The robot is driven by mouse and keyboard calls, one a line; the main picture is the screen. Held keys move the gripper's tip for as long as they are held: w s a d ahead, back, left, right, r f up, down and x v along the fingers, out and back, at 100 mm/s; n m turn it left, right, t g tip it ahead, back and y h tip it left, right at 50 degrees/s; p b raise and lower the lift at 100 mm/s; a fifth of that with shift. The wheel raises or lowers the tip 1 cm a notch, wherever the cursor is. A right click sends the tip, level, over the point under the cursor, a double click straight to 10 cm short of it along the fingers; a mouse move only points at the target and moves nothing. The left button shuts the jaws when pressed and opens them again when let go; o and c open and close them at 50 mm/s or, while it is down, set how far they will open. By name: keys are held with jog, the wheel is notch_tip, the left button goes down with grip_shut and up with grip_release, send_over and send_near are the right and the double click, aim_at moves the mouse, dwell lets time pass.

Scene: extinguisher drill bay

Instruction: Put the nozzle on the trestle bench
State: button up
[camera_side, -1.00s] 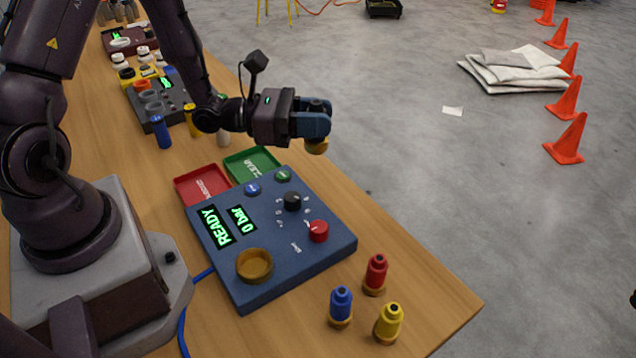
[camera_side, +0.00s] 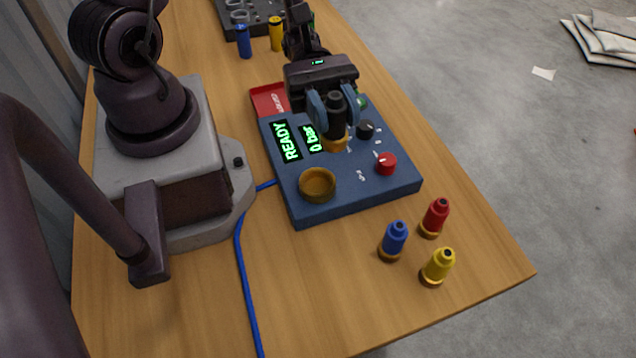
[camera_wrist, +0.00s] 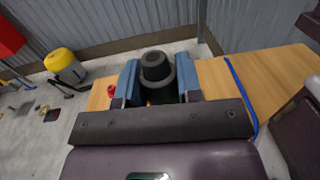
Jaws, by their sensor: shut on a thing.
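My gripper (camera_side: 336,112) is shut on a black nozzle (camera_side: 336,103) with a brass-coloured collar at its lower end. It holds the nozzle roughly upright over the blue test panel (camera_side: 350,195); I cannot tell whether the collar touches the panel. In the wrist view the black nozzle (camera_wrist: 157,68) shows between the blue fingers of my gripper (camera_wrist: 158,80), its lower part hidden. The wooden trestle bench (camera_side: 330,290) extends around the panel, with bare wood in front of it. Red (camera_side: 435,217), blue (camera_side: 394,240) and yellow (camera_side: 438,265) nozzles stand upright at the bench's front right.
The panel has an empty brass cup (camera_side: 317,184), a red knob (camera_side: 386,163) and a black knob (camera_side: 366,129). A red tray (camera_side: 268,101) lies behind it. A blue hose (camera_side: 240,260) runs along the bench. A blue cylinder (camera_side: 244,42) and a yellow one (camera_side: 276,34) stand farther back.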

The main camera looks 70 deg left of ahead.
jog(key=shift+s+a+f+m+g+y, duration=0.15)
jog(key=shift+s+m+g, duration=0.2)
jog(key=shift+s+g, duration=0.25)
jog(key=shift+s+a+r+m+g+y, duration=0.15)
jog(key=shift+s+m+g, duration=0.2)
jog(key=shift+s+g, duration=0.25)
jog(key=shift+d+f, duration=0.1)
notch_tip(320, 180, down, 10)
jog(key=shift+w+r, duration=0.1)
jog(key=shift+r, duration=0.05)
jog(key=shift+f, duration=0.2)
jog(key=o, duration=1)
